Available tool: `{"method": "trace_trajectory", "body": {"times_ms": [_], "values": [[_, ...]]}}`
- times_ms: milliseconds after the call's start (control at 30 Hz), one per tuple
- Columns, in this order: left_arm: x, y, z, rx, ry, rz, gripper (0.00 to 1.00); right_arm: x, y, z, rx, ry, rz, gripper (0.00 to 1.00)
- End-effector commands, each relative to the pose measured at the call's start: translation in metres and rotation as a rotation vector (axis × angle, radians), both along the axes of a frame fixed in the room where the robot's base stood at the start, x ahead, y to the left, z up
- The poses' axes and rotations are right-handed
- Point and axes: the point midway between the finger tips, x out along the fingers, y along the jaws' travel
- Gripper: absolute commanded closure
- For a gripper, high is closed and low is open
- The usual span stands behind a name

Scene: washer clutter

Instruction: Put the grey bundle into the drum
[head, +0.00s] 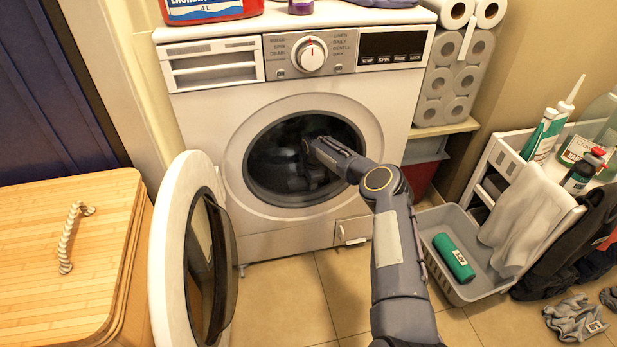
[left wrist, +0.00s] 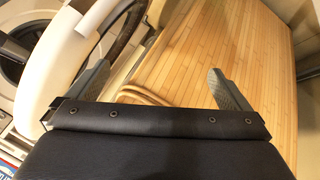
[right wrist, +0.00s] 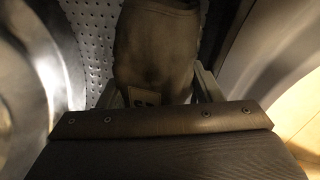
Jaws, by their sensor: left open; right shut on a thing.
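The grey bundle (right wrist: 155,50) shows in the right wrist view as a thick roll with a small pale label. My right gripper (right wrist: 158,88) is shut on it. In the head view my right arm reaches through the open door of the washer, and the gripper and bundle are dim inside the drum. The perforated drum wall (right wrist: 92,25) shows beside the bundle. Whether the bundle touches the drum is unclear. My left gripper (left wrist: 160,88) is open and empty above the bamboo lid; it is not in the head view.
The round washer door (head: 168,250) stands open at left. A bamboo-lidded hamper (head: 105,215) is left of it. A grey basket (head: 440,222) with a green roll (head: 453,258) stands at right. Crumpled grey cloth (head: 575,318) lies on the floor. A cart (head: 500,158) stands behind the basket.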

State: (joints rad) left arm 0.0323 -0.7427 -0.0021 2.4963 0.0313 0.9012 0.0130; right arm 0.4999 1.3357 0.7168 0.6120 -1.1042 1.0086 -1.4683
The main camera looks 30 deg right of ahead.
Motion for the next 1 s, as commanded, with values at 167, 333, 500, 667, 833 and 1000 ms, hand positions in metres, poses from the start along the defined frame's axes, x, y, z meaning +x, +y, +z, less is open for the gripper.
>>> {"method": "trace_trajectory", "body": {"times_ms": [167, 333, 500, 667, 833, 1000], "values": [[0.000, 0.000, 0.000, 0.000, 0.000, 0.000, 0.00, 0.000, 0.000, 0.000, 0.000, 0.000, 0.000, 0.32], [0.000, 0.000, 0.000, 0.000, 0.000, 0.000, 0.00, 0.000, 0.000, 0.002, 0.000, 0.000, 0.000, 0.32], [0.000, 0.000, 0.005, 0.000, 0.000, 0.000, 0.00, -0.001, -0.001, 0.022, -0.002, -0.002, 0.002, 0.32], [0.000, 0.000, 0.020, 0.000, 0.000, 0.000, 0.00, -0.015, 0.000, 0.047, -0.004, 0.002, 0.004, 0.32], [0.000, 0.000, 0.028, 0.000, 0.000, 0.000, 0.00, -0.043, 0.002, 0.044, -0.003, 0.004, 0.003, 0.32], [0.000, 0.000, 0.039, 0.000, 0.000, 0.000, 0.00, -0.074, 0.005, 0.044, -0.002, 0.005, 0.001, 0.32]]}}
